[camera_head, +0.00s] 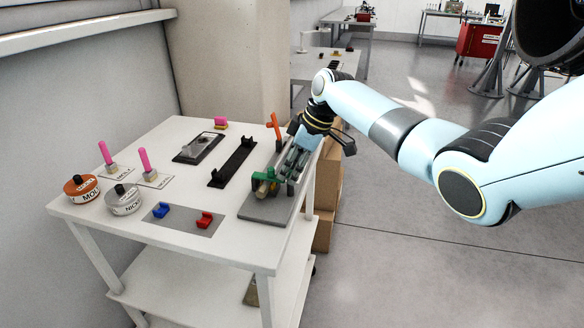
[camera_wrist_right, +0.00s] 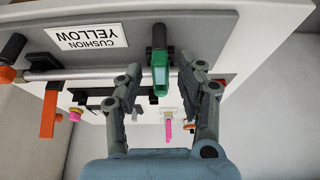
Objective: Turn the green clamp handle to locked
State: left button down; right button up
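The green clamp handle (camera_head: 264,181) is at the near end of a grey plate (camera_head: 266,209) on the cart's right side. In the right wrist view the green handle (camera_wrist_right: 160,76) shows between my right gripper's fingers, with a visible gap on each side. My right gripper (camera_head: 285,172) reaches in from the right, low over the plate. It also shows in the right wrist view (camera_wrist_right: 164,72), where its fingers are apart and empty. In the head view the gripper partly hides the clamp and plate. My left gripper is not in view.
An orange handle (camera_head: 274,126) stands at the plate's far end. A label (camera_wrist_right: 86,36) reads CUSHION YELLOW. A black rack (camera_head: 233,163) lies to the left. Tins, pink-handled items and blue (camera_head: 161,210) and red (camera_head: 204,219) pieces occupy the white cart (camera_head: 128,232). Floor is clear to the right.

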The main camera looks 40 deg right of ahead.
jog(key=shift+d+r, duration=0.1)
jog(key=shift+r, duration=0.05)
jog(key=v, duration=1.1)
jog(key=shift+r, duration=0.3)
jog(key=shift+s+d, duration=0.1)
jog(key=shift+d, duration=0.05)
